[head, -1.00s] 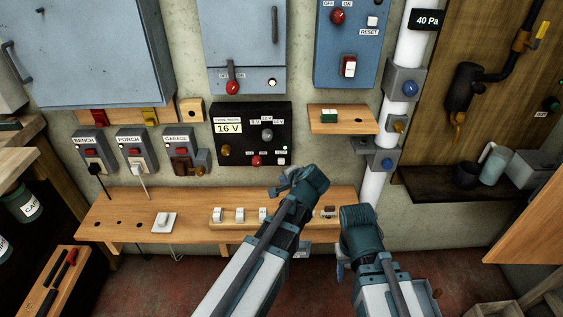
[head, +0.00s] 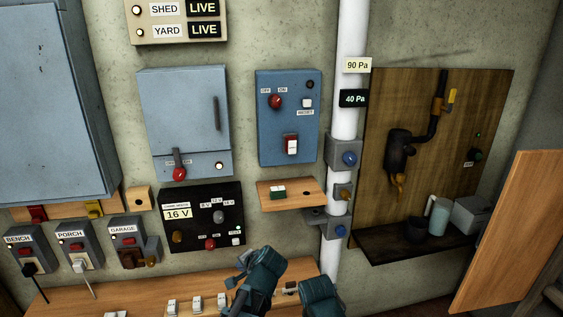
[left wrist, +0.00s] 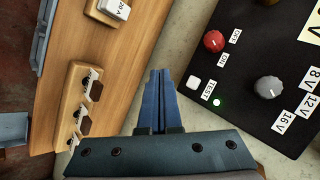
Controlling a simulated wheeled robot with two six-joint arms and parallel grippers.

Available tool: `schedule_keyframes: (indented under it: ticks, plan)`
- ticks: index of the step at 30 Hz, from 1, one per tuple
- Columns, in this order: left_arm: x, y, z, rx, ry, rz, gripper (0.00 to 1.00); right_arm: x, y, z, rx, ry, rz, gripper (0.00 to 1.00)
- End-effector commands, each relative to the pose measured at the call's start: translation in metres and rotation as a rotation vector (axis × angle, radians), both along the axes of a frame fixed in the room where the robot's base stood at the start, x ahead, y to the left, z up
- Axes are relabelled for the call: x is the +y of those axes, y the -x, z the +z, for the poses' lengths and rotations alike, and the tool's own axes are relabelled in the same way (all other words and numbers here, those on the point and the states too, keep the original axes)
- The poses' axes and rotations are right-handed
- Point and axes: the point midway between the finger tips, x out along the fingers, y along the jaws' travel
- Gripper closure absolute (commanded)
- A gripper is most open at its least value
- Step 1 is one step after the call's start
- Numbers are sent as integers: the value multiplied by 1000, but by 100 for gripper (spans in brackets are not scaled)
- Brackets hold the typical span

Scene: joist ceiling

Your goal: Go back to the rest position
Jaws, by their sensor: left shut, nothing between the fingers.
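My left gripper (head: 240,265) shows low in the head view, in front of the wooden bench and below the black test panel (head: 191,235). In the left wrist view its two blue fingers (left wrist: 160,75) are together with nothing between them. They point between the wooden bench edge and the black panel, which has a red knob, a grey knob and a lit green lamp. My right wrist (head: 320,294) shows at the bottom edge of the head view. The right gripper itself is out of the picture.
A wooden bench (head: 70,300) with several white switches runs below the panel. A small shelf (head: 292,203) holds a green-and-white block. A white pipe (head: 349,120) stands right of it. A dark ledge (head: 400,245) carries mugs. A wooden door (head: 510,235) juts in at right.

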Motion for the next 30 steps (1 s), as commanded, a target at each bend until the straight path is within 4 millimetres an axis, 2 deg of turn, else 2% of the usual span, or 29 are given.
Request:
schedule_keyframes:
  ticks: [1,6,12,15,21,25,30]
  plan:
    - [-5,11,19,20,32,17,100,0,0,25,0,0,0,50]
    - [-32,62,53,141,191,116,100,0,0,85,0,0,0,50]
    - [-70,127,91,318,359,226,100,0,0,148,0,0,-1,50]
    - [-86,156,109,399,419,269,100,0,0,171,0,0,-1,50]
    - [-106,193,131,511,486,320,100,0,0,197,0,0,-1,50]
    - [-111,202,134,539,502,332,100,0,0,201,0,0,-1,50]
    - [-112,203,133,544,504,335,100,0,0,200,0,0,-1,50]
